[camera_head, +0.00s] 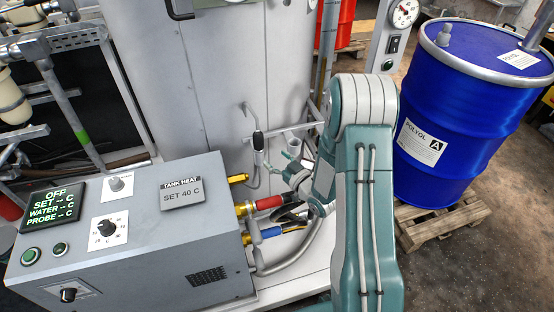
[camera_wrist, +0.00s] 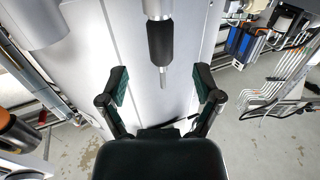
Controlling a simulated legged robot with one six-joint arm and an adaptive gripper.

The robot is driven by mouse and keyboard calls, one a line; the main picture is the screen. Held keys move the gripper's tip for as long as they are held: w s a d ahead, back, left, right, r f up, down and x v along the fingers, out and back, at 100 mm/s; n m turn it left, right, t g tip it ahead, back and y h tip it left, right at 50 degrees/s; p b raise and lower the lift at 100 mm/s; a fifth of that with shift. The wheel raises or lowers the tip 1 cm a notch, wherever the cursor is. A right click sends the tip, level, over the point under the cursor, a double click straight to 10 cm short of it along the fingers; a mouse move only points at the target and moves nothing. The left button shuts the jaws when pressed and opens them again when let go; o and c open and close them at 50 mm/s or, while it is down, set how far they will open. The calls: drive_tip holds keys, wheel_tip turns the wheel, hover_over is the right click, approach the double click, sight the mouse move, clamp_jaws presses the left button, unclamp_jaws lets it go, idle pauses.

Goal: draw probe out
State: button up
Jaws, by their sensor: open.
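The probe, with a black grip and a thin metal tip, hangs at a bracket on the grey cabinet in the head view (camera_head: 258,141). In the wrist view the probe (camera_wrist: 160,42) is at the top centre, its tip pointing down between the fingers. My gripper (camera_head: 290,165) is just right of the probe in the head view. In the wrist view my gripper (camera_wrist: 160,84) is open, one finger on each side and neither touching the probe. How the bracket holds the probe is not clear.
A blue POLYOL drum (camera_head: 455,120) stands on a pallet (camera_head: 440,222) at right.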

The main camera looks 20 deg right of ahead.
sight(262, 146)
drive_tip(key=shift+x, duration=4.35)
clamp_jaws()
